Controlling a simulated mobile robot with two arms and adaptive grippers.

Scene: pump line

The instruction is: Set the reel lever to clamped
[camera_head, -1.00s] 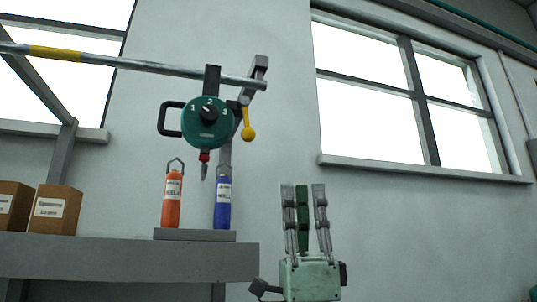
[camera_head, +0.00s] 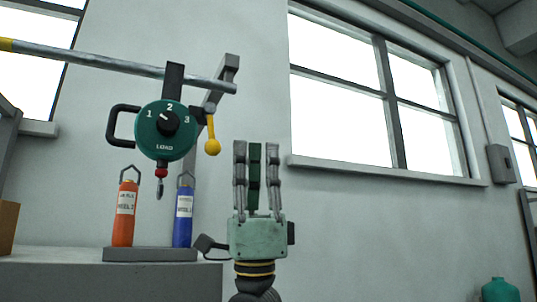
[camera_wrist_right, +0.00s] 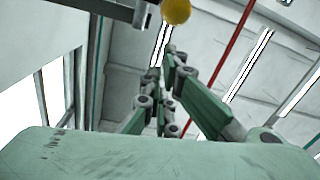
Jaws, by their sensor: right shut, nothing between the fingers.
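The green reel (camera_head: 166,130) hangs from a metal rail, with a black dial marked 1, 2, 3 and LOAD, and a black handle on its left. Its lever (camera_head: 211,135) is on the right side, with a yellow knob pointing down. The yellow knob also shows at the top of the right wrist view (camera_wrist_right: 176,11). My right gripper (camera_head: 256,146) points up, to the right of the lever and apart from it. Its fingers are shut with nothing between them; they also show in the right wrist view (camera_wrist_right: 168,62). My left gripper is not in view.
An orange cylinder (camera_head: 124,213) and a blue cylinder (camera_head: 183,217) stand on a grey base (camera_head: 150,255) on the bench below the reel. The rail (camera_head: 120,69) crosses at upper left.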

